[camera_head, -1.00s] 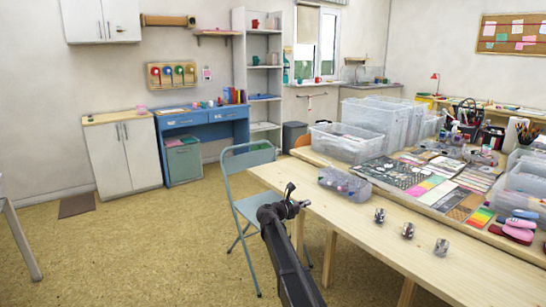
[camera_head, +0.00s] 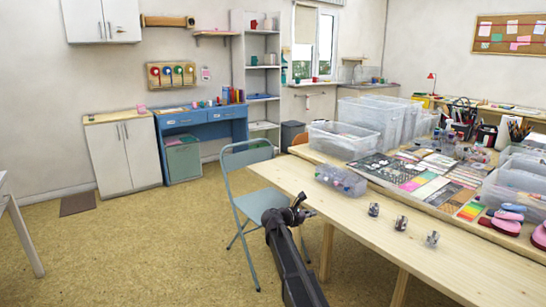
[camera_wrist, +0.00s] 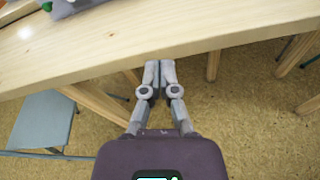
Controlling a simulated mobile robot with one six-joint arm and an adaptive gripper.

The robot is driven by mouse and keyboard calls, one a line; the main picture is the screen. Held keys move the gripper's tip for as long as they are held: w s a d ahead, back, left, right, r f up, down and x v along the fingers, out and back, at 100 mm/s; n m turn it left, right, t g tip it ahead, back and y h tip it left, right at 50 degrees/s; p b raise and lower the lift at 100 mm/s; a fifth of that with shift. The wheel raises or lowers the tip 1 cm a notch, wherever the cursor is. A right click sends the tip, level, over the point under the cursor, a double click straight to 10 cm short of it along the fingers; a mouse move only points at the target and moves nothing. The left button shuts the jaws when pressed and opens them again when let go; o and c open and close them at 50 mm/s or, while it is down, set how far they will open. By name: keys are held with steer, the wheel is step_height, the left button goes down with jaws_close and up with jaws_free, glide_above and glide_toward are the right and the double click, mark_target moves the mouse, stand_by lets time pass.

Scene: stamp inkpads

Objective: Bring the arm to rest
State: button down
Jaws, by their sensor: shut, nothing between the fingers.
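My gripper (camera_wrist: 158,68) is shut and empty in the wrist view. Its fingertips are together near the edge of the wooden table (camera_wrist: 220,28), with the floor and table legs below. In the head view my gripper (camera_head: 303,208) shows small and dark beside the table's left front edge. It is close to the edge, but I cannot tell the exact gap. My arm (camera_head: 288,262) rises from the bottom of the picture.
A blue folding chair (camera_head: 250,170) stands left of my gripper. The floor (camera_head: 160,250) at left is clear.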

steer(key=s+d+f+m+g+y, duration=0.3)
steer(key=s+f+m, duration=0.25)
steer(key=s, duration=0.45)
steer(key=s+d+f+m+g+y, duration=0.25)
steer(key=s+f+m, duration=0.35)
steer(key=s, duration=0.4)
steer(key=s+a+f+m+g+y, duration=0.2)
steer(key=s+m+y, duration=0.3)
steer(key=s, duration=0.5)
steer(key=s+a+f+m+g+y, duration=0.1)
steer(key=s+m+y, duration=0.2)
steer(key=s+m, duration=0.45)
step_height(320, 180, up, 30)
steer(key=n+p, duration=0.1)
steer(key=p, duration=2.9)
steer(key=shift+s+r+p, duration=0.2)
steer(key=shift+s+p, duration=0.1)
steer(key=shift+s, duration=0.15)
steer(key=shift+a+h, duration=0.1)
steer(key=shift+h, duration=0.15)
